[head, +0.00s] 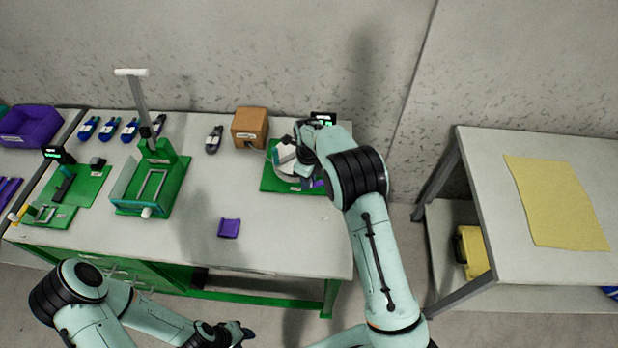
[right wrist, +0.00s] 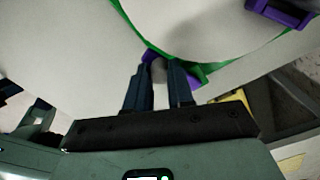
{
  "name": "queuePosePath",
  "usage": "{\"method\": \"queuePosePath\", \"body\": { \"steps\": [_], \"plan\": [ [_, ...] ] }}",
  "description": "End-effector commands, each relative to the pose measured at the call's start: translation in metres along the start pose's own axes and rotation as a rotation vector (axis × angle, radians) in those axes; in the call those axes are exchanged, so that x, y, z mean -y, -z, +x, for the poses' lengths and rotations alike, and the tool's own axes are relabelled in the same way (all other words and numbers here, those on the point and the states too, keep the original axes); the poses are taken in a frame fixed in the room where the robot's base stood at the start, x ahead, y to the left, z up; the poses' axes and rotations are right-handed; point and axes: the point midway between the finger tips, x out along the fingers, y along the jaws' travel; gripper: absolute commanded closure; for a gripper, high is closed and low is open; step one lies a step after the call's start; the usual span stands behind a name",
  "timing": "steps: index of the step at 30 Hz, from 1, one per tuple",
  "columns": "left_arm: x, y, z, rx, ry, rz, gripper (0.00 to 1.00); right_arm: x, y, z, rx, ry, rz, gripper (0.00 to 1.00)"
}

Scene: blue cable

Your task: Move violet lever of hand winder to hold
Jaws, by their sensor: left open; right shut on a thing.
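The hand winder has a green base (head: 268,181) and a pale round disc, at the right end of the workbench. My right gripper is over it and largely hidden by my own arm in the head view. A bit of violet (head: 319,183) shows beside the arm there. In the right wrist view my right gripper (right wrist: 161,68) is shut, with its fingertips at the violet lever (right wrist: 151,54) at the green base's edge. The exact grip is hard to see. My left gripper (head: 240,334) is open and empty, in front of the bench and away from the winder.
A brown box (head: 250,128) stands just left of the winder. A violet holder (head: 229,228) lies near the bench front. A green press (head: 150,185) with a tall handle stands further left. Another table (head: 500,250) is at right, past a gap. The bench's middle is mostly clear.

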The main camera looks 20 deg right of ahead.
Motion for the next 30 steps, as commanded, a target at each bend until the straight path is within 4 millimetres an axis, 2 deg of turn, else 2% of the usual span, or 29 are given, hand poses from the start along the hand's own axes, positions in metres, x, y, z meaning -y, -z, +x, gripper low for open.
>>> {"method": "queuePosePath", "body": {
  "steps": [10, 11, 13, 23, 26, 30],
  "plan": [
    [0.0, 0.0, 0.0, 0.0, 0.0, 0.0, 0.57, 0.001, -0.001, -0.001, 0.004, 0.004, 0.006, 1.0],
    [0.0, 0.0, 0.0, 0.0, 0.0, 0.0, 0.57, 0.001, -0.001, -0.001, 0.004, 0.004, 0.006, 0.74],
    [0.0, 0.0, 0.0, 0.0, 0.0, 0.0, 0.57, 0.001, -0.001, -0.001, 0.004, 0.003, 0.005, 0.52],
    [0.0, 0.0, 0.0, 0.0, 0.0, 0.0, 0.57, 0.001, 0.0, -0.002, 0.002, 0.002, 0.004, 0.51],
    [0.0, 0.0, 0.0, 0.0, 0.0, 0.0, 0.57, 0.001, -0.001, -0.011, 0.004, 0.003, 0.003, 0.51],
    [-0.001, 0.002, -0.002, -0.002, -0.001, 0.001, 0.57, 0.001, -0.002, -0.037, 0.007, 0.005, 0.003, 0.51]
  ]
}}
